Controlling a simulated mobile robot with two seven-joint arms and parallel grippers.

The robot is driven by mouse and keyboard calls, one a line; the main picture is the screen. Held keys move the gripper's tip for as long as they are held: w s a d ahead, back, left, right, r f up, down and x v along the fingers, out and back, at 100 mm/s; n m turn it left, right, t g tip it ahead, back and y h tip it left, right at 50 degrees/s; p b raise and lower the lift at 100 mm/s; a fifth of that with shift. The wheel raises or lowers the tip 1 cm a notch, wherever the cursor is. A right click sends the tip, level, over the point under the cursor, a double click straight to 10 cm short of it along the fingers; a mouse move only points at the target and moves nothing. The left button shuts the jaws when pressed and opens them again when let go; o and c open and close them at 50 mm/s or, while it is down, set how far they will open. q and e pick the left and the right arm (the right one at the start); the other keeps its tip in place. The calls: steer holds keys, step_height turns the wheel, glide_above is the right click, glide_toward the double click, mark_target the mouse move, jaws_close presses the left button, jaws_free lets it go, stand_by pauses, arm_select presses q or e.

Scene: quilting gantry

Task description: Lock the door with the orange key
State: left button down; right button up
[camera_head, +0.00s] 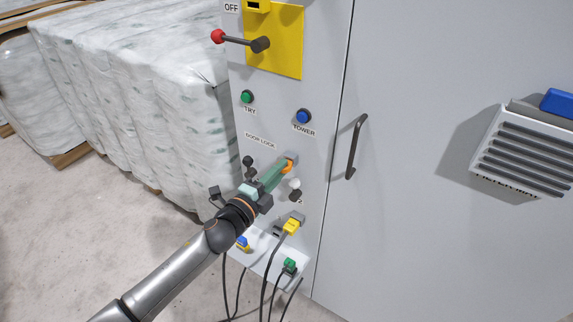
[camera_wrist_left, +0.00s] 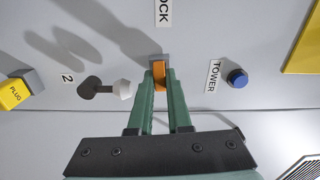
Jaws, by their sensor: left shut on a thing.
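My left gripper (camera_head: 281,172) reaches in to the grey cabinet panel (camera_head: 325,60). Its green fingers are shut on the orange key (camera_head: 289,164), of which only a small part shows. In the left wrist view the orange key (camera_wrist_left: 159,76) sits between the fingertips, right at a small grey lock (camera_wrist_left: 160,60). The key appears to meet the lock; how deep it sits is hidden. The label "DOOR LOCK" (camera_head: 261,141) is above it. The cabinet door (camera_head: 430,120) with a dark handle (camera_head: 356,146) looks closed. My right gripper is not in view.
A knob with a white end (camera_head: 295,183) and a dark knob (camera_head: 248,162) flank the lock. Yellow (camera_head: 292,226) and green (camera_head: 290,263) plugs with cables hang below. A blue button (camera_head: 304,116) and red-tipped lever (camera_head: 218,37) are above. Wrapped bales (camera_head: 140,90) stand left.

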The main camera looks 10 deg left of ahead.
arm_select(q)
steer(key=shift+n+p, duration=0.5)
steer(key=shift+n, duration=1.4)
steer(key=n+p, duration=0.1)
steer(key=n, duration=0.2)
steer(key=shift+n, duration=0.4)
